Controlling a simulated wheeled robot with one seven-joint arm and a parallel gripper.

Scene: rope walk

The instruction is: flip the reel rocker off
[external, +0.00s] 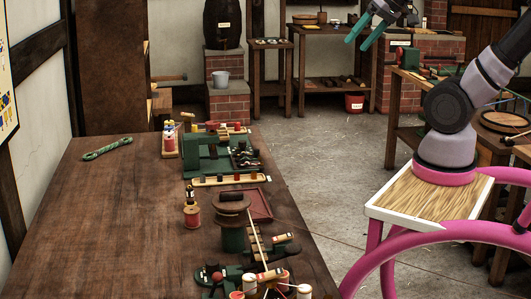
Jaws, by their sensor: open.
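My gripper (360,42) is at the top of the external view, right of centre. Its two teal fingers point down and left, apart and with nothing between them. It is well away from the long wooden table (95,220). A dark brown reel (232,208) sits on a green base (232,238) on the table's right part. A small green and red device (214,276) is at the table's near end. I cannot make out the reel rocker or how it is set; it is too small or hidden.
A green rack (205,152), a red tray (258,203), a red-brown spool (192,215) and white-ended rollers (262,282) crowd the table's right side. A green rope coil (107,148) lies at the far left. The table's left half is mostly clear. Open floor (330,160) lies right of it.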

